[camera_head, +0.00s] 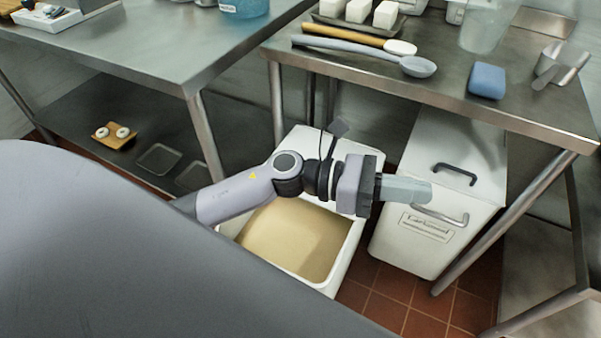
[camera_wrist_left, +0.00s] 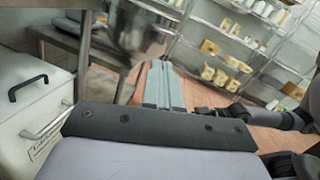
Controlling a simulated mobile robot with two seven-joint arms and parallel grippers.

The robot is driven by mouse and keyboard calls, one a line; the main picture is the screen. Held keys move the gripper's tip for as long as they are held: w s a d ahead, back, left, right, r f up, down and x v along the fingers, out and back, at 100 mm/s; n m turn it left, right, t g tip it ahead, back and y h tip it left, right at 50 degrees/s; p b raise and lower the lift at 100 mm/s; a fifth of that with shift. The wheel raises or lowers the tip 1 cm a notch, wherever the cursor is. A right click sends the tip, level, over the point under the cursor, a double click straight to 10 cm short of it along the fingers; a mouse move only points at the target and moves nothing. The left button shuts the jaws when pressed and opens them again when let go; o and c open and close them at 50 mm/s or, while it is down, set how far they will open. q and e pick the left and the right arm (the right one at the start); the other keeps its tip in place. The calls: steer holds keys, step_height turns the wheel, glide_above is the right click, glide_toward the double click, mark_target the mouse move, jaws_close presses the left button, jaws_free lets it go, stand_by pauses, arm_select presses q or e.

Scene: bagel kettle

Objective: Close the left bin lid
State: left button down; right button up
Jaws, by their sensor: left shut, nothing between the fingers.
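The left bin (camera_head: 345,262) is a white tub standing open, with tan powder (camera_head: 295,238) inside. A white surface (camera_head: 300,150) shows behind my arm at its back; I cannot tell whether it is the lid or the bin's rear part. My left arm crosses above the bin. My left gripper (camera_head: 428,192) is shut and empty, pointing right past the bin, in front of the right bin's handle in the head view. Its closed fingers also show in the left wrist view (camera_wrist_left: 163,80). My right gripper does not show.
The closed right bin (camera_head: 410,235) has a black lid handle (camera_head: 454,174) and a metal front handle (camera_head: 442,214). A steel table (camera_head: 450,85) overhangs both bins, its legs close by. The left wrist view shows a metal bowl (camera_wrist_left: 140,32) and stocked shelves (camera_wrist_left: 225,50).

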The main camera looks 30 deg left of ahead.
arm_select(q)
steer(key=w+a+f+m+g+y+b, duration=0.35)
steer(key=a+f+m+y+b, duration=0.35)
steer(key=m, duration=0.9)
steer(key=w+a+f+m+t+y+b, duration=0.1)
steer(key=w+a+m+y, duration=0.25)
steer(key=a+y, duration=0.4)
steer(key=w+a+f+m+t+y+b, duration=0.1)
steer(key=w+a+m+y+b, duration=0.2)
steer(key=a, duration=0.8)
steer(key=shift+y, duration=0.55)
steer(key=x, duration=0.5)
steer(key=w+b+x, duration=0.1)
steer(key=x, duration=0.4)
steer(key=shift+w+r, duration=0.15)
steer(key=shift+r, duration=0.1)
steer(key=shift+f, duration=0.2)
steer(key=shift+s, duration=1.1)
steer(key=shift+s+d+f, duration=0.1)
steer(key=shift+s+f, duration=0.1)
steer(key=shift+s, duration=0.6)
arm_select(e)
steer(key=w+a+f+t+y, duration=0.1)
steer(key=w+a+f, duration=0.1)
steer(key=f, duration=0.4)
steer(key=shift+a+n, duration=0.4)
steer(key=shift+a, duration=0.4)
